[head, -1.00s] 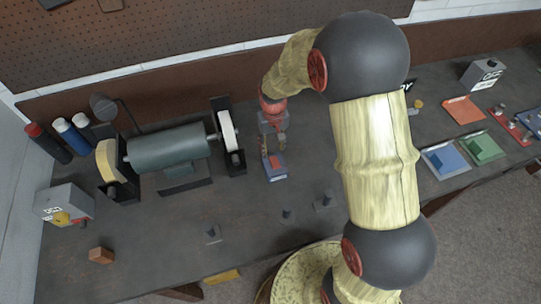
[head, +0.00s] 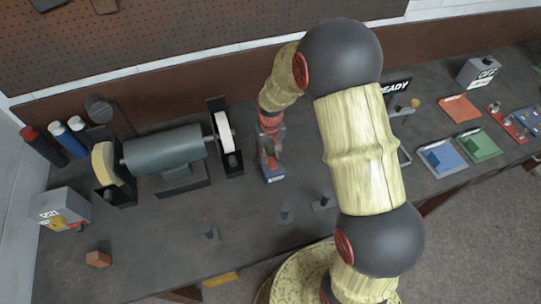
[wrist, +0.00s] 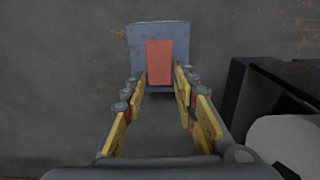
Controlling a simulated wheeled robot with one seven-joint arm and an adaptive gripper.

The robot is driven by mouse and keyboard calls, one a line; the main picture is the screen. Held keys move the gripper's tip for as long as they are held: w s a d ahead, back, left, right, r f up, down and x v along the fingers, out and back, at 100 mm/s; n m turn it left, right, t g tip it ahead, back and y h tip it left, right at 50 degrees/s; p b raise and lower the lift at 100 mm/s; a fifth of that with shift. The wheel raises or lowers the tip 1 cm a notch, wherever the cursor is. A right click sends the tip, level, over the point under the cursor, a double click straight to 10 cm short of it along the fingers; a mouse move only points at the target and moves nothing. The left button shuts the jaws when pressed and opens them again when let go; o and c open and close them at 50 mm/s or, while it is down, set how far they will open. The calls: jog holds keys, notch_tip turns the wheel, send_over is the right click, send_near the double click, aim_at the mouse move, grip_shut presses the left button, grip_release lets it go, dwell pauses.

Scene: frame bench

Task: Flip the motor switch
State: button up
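A small blue-grey switch box (head: 273,177) with a red rocker sits on the bench just right of the bench grinder (head: 165,148). In the wrist view the box (wrist: 137,42) is straight ahead, with the red rocker (wrist: 159,62) on its near face. My gripper (head: 269,156) is over the box in the head view and partly hides it. In the wrist view my gripper (wrist: 160,82) is open, with yellow finger pads on both sides of a gap and nothing between them. The rocker lies beyond the gap; I cannot tell whether the fingertips touch it.
A grey box (head: 62,203) with a yellow and red part stands at the left, near several bottles (head: 60,140). Small dark posts (head: 210,235) and a brown block (head: 98,259) are near the front edge. Trays (head: 441,157) and an OFF box (head: 478,72) are at the right.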

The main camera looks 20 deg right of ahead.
jog(key=c, duration=0.6)
grip_shut()
jog(key=t+b, duration=0.1)
jog(key=b, duration=0.1)
jog(key=s+t+b, duration=0.1)
jog(key=t+b, duration=0.1)
jog(key=shift+r+t+b, duration=0.2)
jog(key=shift+t+b, duration=0.4)
jog(key=shift+b, duration=0.05)
jog(key=shift+r, duration=0.1)
jog(key=o, duration=1)
grip_release()
